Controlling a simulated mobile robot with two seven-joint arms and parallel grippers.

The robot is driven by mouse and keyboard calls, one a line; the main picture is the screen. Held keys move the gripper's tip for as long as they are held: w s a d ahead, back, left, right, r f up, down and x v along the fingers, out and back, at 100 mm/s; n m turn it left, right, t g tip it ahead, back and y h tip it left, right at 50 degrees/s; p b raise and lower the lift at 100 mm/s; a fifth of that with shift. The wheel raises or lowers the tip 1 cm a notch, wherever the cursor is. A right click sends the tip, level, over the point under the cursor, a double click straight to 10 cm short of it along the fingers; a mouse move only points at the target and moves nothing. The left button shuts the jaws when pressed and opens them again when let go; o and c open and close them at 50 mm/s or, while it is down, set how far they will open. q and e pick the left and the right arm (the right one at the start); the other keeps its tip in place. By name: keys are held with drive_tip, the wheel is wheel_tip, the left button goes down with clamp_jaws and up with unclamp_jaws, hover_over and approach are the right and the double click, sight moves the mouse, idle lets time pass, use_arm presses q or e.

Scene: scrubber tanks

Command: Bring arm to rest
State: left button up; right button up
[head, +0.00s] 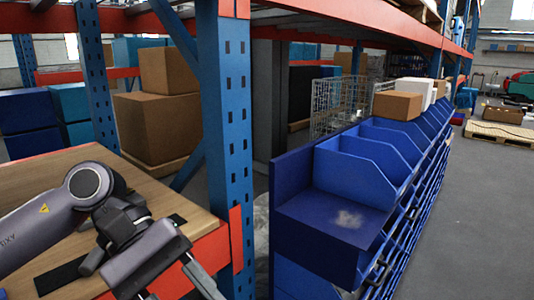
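My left arm (45,225) comes in from the left over a wooden shelf board (45,180). My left gripper (182,289) hangs at the board's right front edge, close to the orange beam. Its two fingers stand apart, with nothing seen between them; the tips are partly cut off by the bottom edge. My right arm and gripper are not in view.
A blue rack upright (228,150) and an orange beam (212,252) stand close to my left gripper. Blue bins (365,160) run along the right, with cardboard boxes (397,105) on top. Large boxes (155,128) stand behind.

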use_arm(q)
drive_tip(key=w+d+r+n+t+h, duration=0.1)
drive_tip(key=d+r+n+h, duration=0.1)
drive_tip(key=d+n+h, duration=0.35)
drive_tip(key=d+r+n+t+h, duration=0.1)
drive_tip(key=d+n+h, duration=0.1)
drive_tip(key=n+h, duration=0.65)
drive_tip(key=w+a+f+n+t+y+p, duration=0.1)
drive_tip(key=w+a+f+n+t+y, duration=0.25)
drive_tip(key=n+t, duration=0.85)
drive_tip(key=w+a+f+n+t+y+p, duration=0.1)
drive_tip(key=w+a+f+n+t+y, duration=0.45)
drive_tip(key=n, duration=1.05)
drive_tip(key=s+a+f+n+t+y, duration=0.3)
drive_tip(key=f+n+y, duration=0.4)
drive_tip(key=f+n, duration=0.55)
drive_tip(key=s+a+f+n+g+y, duration=0.2)
drive_tip(key=s+f+n, duration=0.3)
drive_tip(key=f, duration=0.3)
drive_tip(key=s+a+f+n+g+y, duration=0.2)
drive_tip(key=s+a+f+n+g, duration=0.3)
drive_tip(key=s+f, duration=0.3)
drive_tip(key=shift+y, duration=0.3)
drive_tip(key=shift+r, duration=0.1)
